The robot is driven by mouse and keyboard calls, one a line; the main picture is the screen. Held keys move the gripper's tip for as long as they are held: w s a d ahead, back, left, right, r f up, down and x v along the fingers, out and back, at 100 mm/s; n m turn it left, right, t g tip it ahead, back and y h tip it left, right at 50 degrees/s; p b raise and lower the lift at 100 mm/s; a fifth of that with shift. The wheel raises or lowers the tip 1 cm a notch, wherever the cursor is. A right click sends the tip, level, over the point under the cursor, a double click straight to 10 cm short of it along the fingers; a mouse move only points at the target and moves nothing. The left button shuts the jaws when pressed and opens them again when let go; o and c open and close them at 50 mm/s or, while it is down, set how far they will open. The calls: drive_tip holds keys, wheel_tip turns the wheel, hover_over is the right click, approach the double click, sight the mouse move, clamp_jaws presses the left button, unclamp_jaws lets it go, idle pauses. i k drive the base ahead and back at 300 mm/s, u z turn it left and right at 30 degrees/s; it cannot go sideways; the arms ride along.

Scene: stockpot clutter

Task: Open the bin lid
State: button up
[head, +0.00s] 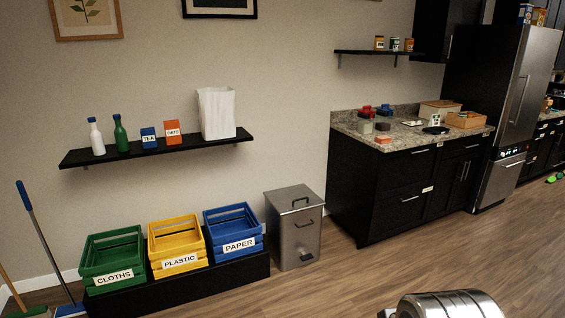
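A grey metal bin (296,240) stands on the floor against the wall in the head view, right of the colored crates and left of the dark kitchen counter. My gripper is not in view.
Green (112,256), yellow (177,245) and blue (233,232) crates stand on a low black platform left of the bin. A wall shelf (155,150) hangs above them. The counter (400,190) stands right of the bin. The wooden floor in front of the bin is clear.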

sight(293, 195)
drive_tip(key=u, duration=0.1)
drive_tip(key=i, duration=2.25)
drive_tip(key=u, duration=0.5)
drive_tip(key=i, duration=1.2)
drive_tip(key=u, duration=0.1)
